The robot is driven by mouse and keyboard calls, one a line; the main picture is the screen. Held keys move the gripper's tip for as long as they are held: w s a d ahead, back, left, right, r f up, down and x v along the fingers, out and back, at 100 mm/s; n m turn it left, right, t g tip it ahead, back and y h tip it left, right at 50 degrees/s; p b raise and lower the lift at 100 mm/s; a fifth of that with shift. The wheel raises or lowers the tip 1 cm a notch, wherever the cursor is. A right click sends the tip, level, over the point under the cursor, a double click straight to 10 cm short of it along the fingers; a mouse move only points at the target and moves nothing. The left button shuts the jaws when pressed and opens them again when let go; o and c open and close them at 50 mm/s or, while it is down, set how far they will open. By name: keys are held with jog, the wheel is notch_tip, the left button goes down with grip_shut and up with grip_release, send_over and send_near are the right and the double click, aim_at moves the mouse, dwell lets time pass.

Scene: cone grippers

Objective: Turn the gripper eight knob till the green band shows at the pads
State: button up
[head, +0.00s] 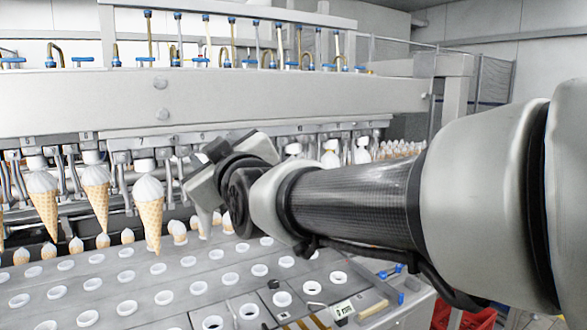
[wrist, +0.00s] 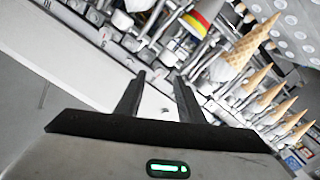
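My gripper (wrist: 160,77) is open in the wrist view, its two dark fingers apart with nothing held between them. Beyond the fingertips runs the pale machine beam (wrist: 85,55) with its row of small fittings. In the head view my wrist blocks part of the row of cone grippers, and the knob cannot be made out.
Ice cream cones (head: 149,210) hang from the row left of my wrist; one large cone (wrist: 237,58) hangs right of my fingers in the wrist view. Below is a grey tray (head: 210,262) with white-rimmed holes. The long beam (head: 250,98) crosses behind my arm.

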jog(key=b+v, duration=0.1)
jog(key=v, duration=1.4)
jog(key=shift+b, duration=0.35)
jog(key=shift+w+f, duration=0.1)
jog(key=shift+f, duration=0.05)
jog(key=w+d+f+m+g+h+p, duration=0.25)
jog(key=d+f+h, duration=0.2)
jog(key=d, duration=0.25)
jog(key=s+d+f+m+g+h+p, duration=0.4)
jog(key=s+d+f+m+g, duration=0.3)
jog(key=s+d+f, duration=0.5)
jog(key=d+f+m+p, duration=0.1)
jog(key=d+f+m, duration=0.1)
jog(key=d, duration=0.1)
jog(key=shift+d+h, duration=0.35)
jog(key=shift+f+m, duration=0.1)
jog(key=shift+m, duration=0.15)
